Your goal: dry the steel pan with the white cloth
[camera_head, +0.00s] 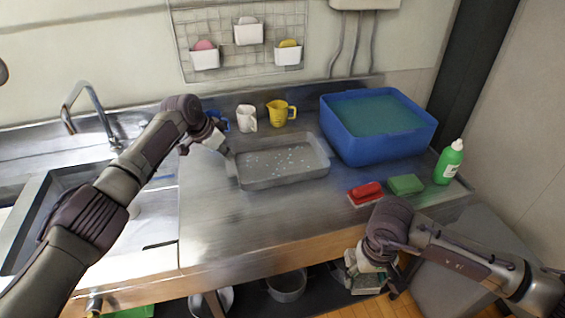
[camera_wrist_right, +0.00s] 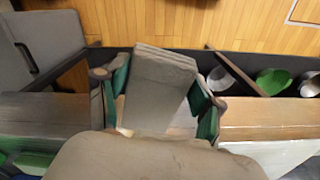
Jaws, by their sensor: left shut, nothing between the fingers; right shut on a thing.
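The steel pan (camera_head: 278,178) lies on the metal counter in the middle of the head view, with several pale water drops on its floor. My left gripper (camera_head: 226,150) is shut and empty at the pan's upper left corner; I cannot tell whether it touches the rim. My right gripper (camera_head: 362,264) is in front of the counter's front edge, low, apart from the pan. It is shut on the folded cloth (camera_wrist_right: 162,75), which looks greyish white in the right wrist view and hangs between the green fingers. The cloth also shows in the head view (camera_head: 367,283).
A blue tub (camera_head: 372,150) of water stands right of the pan. A red brush (camera_head: 366,192), a green sponge (camera_head: 406,184) and a green bottle (camera_head: 449,163) are at the right. A white mug (camera_head: 247,118) and yellow jug (camera_head: 280,112) stand behind. The sink (camera_head: 60,185) is left.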

